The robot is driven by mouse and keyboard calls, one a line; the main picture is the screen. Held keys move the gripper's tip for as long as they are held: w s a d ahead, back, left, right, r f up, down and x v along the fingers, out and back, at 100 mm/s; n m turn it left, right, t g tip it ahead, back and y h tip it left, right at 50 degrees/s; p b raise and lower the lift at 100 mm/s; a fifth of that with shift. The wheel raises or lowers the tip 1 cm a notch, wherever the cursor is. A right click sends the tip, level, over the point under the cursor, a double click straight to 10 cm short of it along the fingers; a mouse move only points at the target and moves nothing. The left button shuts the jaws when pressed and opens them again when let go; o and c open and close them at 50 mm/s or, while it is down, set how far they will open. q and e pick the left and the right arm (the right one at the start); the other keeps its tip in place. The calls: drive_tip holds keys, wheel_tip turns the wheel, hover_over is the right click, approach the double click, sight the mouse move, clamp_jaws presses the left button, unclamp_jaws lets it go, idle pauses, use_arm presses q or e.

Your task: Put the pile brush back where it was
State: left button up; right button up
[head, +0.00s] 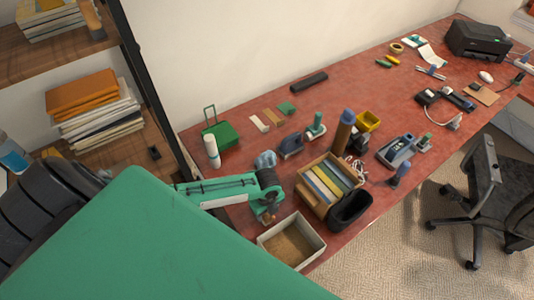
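My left arm comes in from the left, and my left gripper (268,214) is over the near left end of the red table, just behind an open pale box. The gripper is small and dark here, and I cannot tell whether its fingers are open or shut. Something brownish shows at its tip, but I cannot tell whether it is held. I cannot pick out the pile brush for certain among the small items. My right gripper is not in view.
The red table (340,92) holds a brush-coloured open box (309,259), a crate of files (305,197), a black bin (350,210), a brown cylinder (343,135) and a white bottle (212,152).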

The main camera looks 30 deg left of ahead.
use_arm(q)
drive_tip(key=shift+r, duration=0.1)
wheel_tip(320, 180, up, 12)
drive_tip(key=shift+f+b, duration=0.1)
drive_tip(key=shift+b, duration=1.05)
